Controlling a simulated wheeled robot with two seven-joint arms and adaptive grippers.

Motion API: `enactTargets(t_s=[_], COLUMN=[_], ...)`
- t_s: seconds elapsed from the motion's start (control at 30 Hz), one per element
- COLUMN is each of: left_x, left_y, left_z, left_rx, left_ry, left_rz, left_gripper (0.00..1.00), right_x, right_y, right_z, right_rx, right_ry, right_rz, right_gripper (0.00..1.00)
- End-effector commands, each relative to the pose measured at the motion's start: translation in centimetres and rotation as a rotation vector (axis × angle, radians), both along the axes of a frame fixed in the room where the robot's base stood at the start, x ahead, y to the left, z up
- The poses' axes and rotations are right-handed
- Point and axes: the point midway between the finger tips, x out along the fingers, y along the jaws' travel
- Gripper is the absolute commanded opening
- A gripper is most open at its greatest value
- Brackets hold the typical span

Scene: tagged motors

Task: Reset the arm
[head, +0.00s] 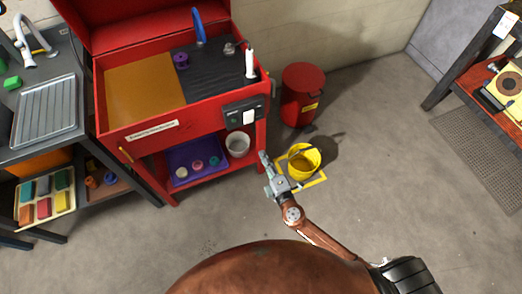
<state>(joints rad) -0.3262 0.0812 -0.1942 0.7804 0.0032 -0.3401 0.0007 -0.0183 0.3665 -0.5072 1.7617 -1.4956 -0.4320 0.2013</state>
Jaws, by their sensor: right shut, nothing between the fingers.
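My right arm (325,238) reaches in from the lower right of the head view. My right gripper (265,158) is at its far end, shut with nothing in it. It points up and left, in front of the red cabinet's right side and just left of a yellow bucket (313,155). I cannot tell whether it touches anything. My left gripper does not show.
A red parts-washer cabinet (160,135) stands at the left with a purple tray (174,151) and a pale bucket (237,151) on its shelf. A red bin (303,90) stands behind the yellow bucket. The floor right of the bucket is clear.

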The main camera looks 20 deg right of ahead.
Motion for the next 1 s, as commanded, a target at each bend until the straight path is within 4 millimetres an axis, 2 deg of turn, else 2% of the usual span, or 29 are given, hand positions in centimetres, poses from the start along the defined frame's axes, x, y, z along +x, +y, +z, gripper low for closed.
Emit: enactTargets(t_s=[0.53,0.67,0.77,0.87,1.0], left_x=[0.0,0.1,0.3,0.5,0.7], left_y=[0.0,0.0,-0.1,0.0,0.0], left_z=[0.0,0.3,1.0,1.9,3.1], left_rx=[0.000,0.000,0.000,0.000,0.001], left_ry=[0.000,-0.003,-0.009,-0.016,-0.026], left_rz=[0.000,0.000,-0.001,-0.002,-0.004], left_gripper=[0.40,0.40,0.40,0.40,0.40], right_x=[0.0,0.0,-0.3,-1.4,-5.1], right_y=[-0.1,-0.8,-2.8,-5.8,-10.1], right_z=[0.0,-1.3,-4.9,-10.5,-19.1], right_rx=[0.000,0.013,0.051,0.117,0.233], right_ry=[0.000,0.036,0.130,0.270,0.476], right_rz=[-0.002,-0.016,-0.055,-0.120,-0.233], right_gripper=[0.00,0.00,0.00,0.00,0.00])
